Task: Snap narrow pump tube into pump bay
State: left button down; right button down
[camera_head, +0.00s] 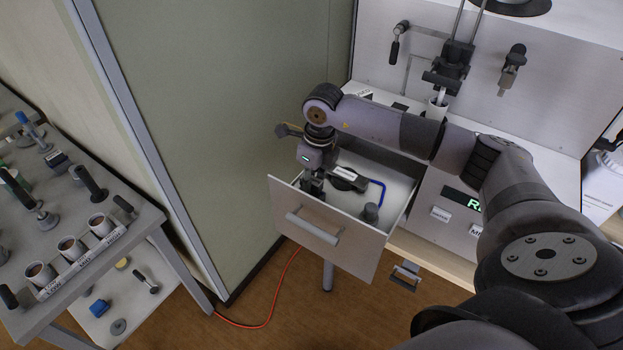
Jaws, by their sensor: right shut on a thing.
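My right gripper (313,188) points down into the open drawer (280,217), close behind its front panel at the left. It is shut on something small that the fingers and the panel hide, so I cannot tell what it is. A black part with a pale label (345,175) lies in the drawer just right of the gripper. A bent blue tube (382,192) runs along the drawer's right side, and a short dark grey cylinder (371,212) stands near the front right. I cannot tell which is the narrow tube. My left gripper is out of view.
The analyser housing (437,213) with a green display is right of the drawer. A side table (140,222) with several cups and tools stands at the left. A greenish wall panel (235,120) rises behind the drawer. A red cable (272,318) lies on the floor.

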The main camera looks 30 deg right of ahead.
aim_at(317, 182)
jog(key=c, duration=1.3)
grip_release()
jog(key=shift+c, duration=0.2)
notch_tip(317, 182, up, 12)
jog(key=s, duration=0.1)
jog(key=shift+s+d, duration=0.2)
jog(key=shift+d, duration=0.1)
jog(key=shift+f, duration=0.1)
